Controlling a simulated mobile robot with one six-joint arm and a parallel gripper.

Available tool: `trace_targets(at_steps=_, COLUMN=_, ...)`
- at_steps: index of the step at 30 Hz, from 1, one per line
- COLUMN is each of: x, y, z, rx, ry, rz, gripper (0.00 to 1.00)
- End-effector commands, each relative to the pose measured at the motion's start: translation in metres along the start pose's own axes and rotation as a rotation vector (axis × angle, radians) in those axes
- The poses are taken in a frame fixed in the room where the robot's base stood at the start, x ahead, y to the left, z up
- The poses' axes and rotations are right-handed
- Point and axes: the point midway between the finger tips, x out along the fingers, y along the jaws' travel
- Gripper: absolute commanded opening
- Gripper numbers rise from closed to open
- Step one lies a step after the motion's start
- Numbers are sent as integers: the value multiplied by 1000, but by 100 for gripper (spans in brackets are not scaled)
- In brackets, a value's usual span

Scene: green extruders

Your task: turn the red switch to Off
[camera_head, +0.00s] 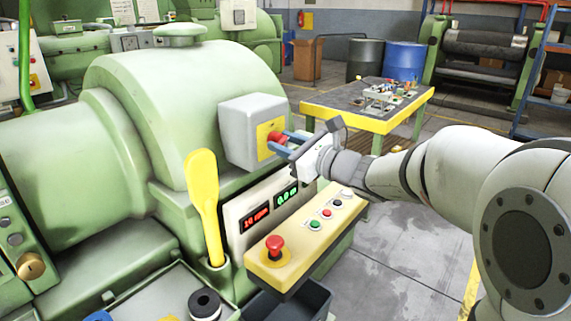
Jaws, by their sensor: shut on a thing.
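The red switch (276,139) is a red knob on a yellow plate (264,142) on the front of a grey box (240,125), fixed to the side of the green machine. My gripper (281,142) reaches in from the right with its two blue-grey fingers around the red knob, shut on it. The fingers hide part of the knob. The knob's exact angle and any On or Off marking are too small to read.
Below the box are a panel with red and green displays (257,217) and a yellow console (300,240) with a red mushroom button (274,245). A yellow lever (205,205) stands left. A yellow-edged table (365,122) is behind. Floor at right is clear.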

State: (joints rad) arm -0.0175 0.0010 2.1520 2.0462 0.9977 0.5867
Motion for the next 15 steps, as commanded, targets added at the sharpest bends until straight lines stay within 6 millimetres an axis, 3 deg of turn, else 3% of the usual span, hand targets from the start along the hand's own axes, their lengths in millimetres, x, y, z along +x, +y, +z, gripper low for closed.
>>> trace_targets(at_steps=1, x=0, y=3, z=-10, rx=-47, ry=-4, rz=2, gripper=9)
trace_targets(at_steps=15, x=0, y=3, z=-11, rx=-492, ry=-25, rz=8, gripper=9)
